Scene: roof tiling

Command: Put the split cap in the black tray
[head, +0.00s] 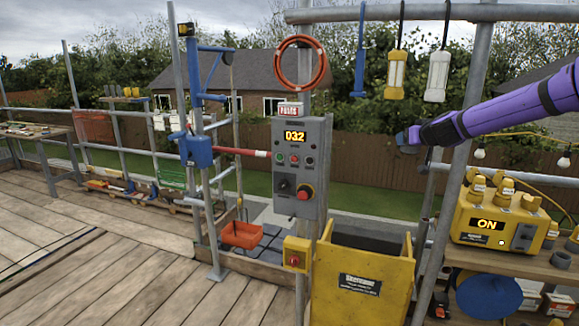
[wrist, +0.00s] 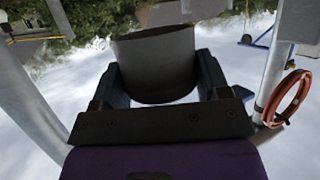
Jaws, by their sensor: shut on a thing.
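My gripper (wrist: 158,82) is shut on a dark grey curved piece (wrist: 155,62), which fills the space between its two fingers in the wrist view. It looks like a cap, but no split shows on the side facing me. In the head view my purple arm reaches in from the right, and my gripper (head: 412,137) is at its left end, held high in front of the rail. The held piece is small and hard to make out there. I cannot pick out a black tray in either view.
A grey control box (head: 301,165) stands on a post at the middle. A yellow bin (head: 362,285) is below my gripper. A yellow power unit (head: 500,222) sits on a shelf at right. Lamps (head: 396,75) hang from the top rail. Wooden decking (head: 130,270) at left is clear.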

